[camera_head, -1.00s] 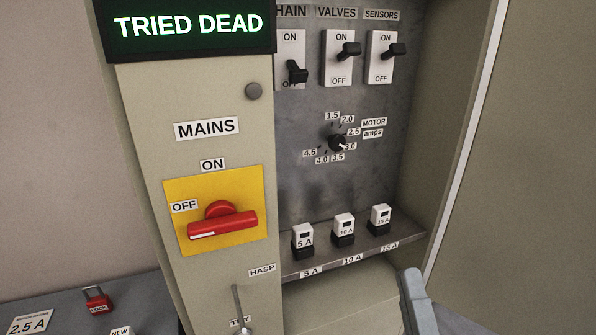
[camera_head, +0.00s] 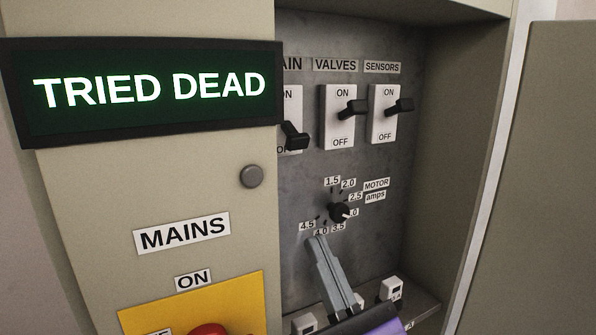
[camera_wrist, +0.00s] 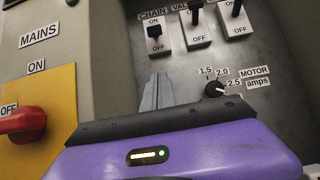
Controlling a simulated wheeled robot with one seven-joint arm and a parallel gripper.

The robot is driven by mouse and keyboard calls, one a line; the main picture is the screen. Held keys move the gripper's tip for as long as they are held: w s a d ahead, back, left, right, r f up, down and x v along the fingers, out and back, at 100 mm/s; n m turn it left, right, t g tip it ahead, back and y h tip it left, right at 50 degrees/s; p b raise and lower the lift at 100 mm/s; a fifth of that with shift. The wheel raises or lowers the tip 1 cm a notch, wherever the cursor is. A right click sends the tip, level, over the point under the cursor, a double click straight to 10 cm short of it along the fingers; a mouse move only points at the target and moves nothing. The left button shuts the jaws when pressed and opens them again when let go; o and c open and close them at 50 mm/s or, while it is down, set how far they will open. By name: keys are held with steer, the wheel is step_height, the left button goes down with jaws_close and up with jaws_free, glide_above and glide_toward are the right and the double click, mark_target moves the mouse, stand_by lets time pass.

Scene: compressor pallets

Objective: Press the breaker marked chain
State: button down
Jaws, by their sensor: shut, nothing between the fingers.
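The chain breaker (camera_head: 291,108) is a white plate with a black lever, partly hidden behind the cabinet's front edge in the head view. Its lever (camera_head: 295,136) points down towards OFF. The breaker also shows in the wrist view (camera_wrist: 159,45), under the CHAIN label (camera_wrist: 153,15). My gripper (camera_head: 316,241) is shut and empty, its grey fingers pointing up in front of the motor dial. In the wrist view the fingertips (camera_wrist: 158,76) are below the chain breaker, apart from it.
The valves breaker (camera_head: 338,118) and sensors breaker (camera_head: 384,115) stand to the right, levers up at ON. The motor amps dial (camera_head: 339,212) is below. The cabinet's left front panel, with a lit TRIED DEAD sign (camera_head: 150,90), stands left of the recess.

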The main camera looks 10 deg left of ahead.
steer(key=p, duration=0.8)
glide_toward(283, 121)
steer(key=shift+w+a+f, duration=0.1)
steer(key=shift+w+a, duration=0.3)
steer(key=shift+w, duration=0.3)
steer(key=shift+w+a, duration=0.4)
steer(key=shift+w, duration=0.3)
